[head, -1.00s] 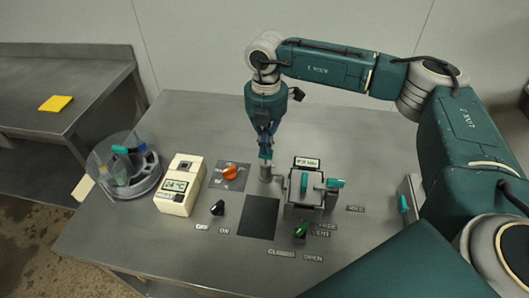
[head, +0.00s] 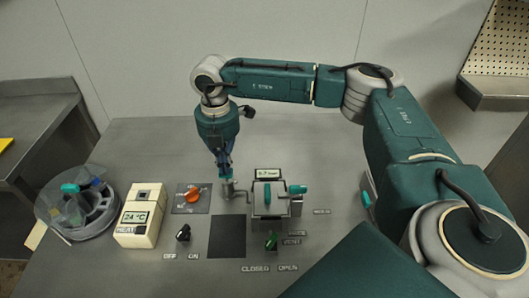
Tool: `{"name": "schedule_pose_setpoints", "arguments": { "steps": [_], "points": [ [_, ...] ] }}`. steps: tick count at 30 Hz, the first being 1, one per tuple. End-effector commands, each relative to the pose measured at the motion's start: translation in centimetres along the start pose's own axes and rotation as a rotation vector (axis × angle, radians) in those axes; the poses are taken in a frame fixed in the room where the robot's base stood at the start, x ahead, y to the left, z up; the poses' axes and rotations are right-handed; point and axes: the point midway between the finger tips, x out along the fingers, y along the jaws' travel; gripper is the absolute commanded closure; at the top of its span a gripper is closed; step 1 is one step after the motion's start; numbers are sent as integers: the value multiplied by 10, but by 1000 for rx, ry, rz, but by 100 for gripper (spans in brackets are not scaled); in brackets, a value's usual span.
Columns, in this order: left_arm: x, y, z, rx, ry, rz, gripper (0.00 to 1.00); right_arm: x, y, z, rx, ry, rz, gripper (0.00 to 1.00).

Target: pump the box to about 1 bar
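The grey metal box (head: 270,204) stands on the steel table, with teal levers (head: 292,190) on top. Its small display (head: 268,174) seems to read 0.7 bar. A grey crank (head: 229,191) with an upright handle sticks out from the box's left side. My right gripper (head: 226,174) comes down from above onto the top of this handle, and its fingers look closed around it. The fingertips are small and partly merge with the handle. A green knob (head: 271,240) sits in front of the box by the VENT label. My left gripper is not in view.
An orange knob (head: 193,196), a cream heater unit (head: 139,216) reading 24 °C, a black OFF/ON switch (head: 183,233) and a black square (head: 227,237) lie left of the box. A round clear container (head: 84,208) is at the far left. My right arm spans the back and right.

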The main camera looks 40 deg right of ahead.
Motion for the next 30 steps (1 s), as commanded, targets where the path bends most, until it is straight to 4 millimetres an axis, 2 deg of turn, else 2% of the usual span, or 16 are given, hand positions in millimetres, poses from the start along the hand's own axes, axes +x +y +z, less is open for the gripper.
{"name": "schedule_pose_setpoints", "arguments": {
  "steps": [23, 30],
  "points": [
    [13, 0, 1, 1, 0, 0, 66, 20, -1, -1, -1, 2, -4, 100],
    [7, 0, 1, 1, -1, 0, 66, 13, -1, -1, -1, 2, -4, 100]
  ]
}}
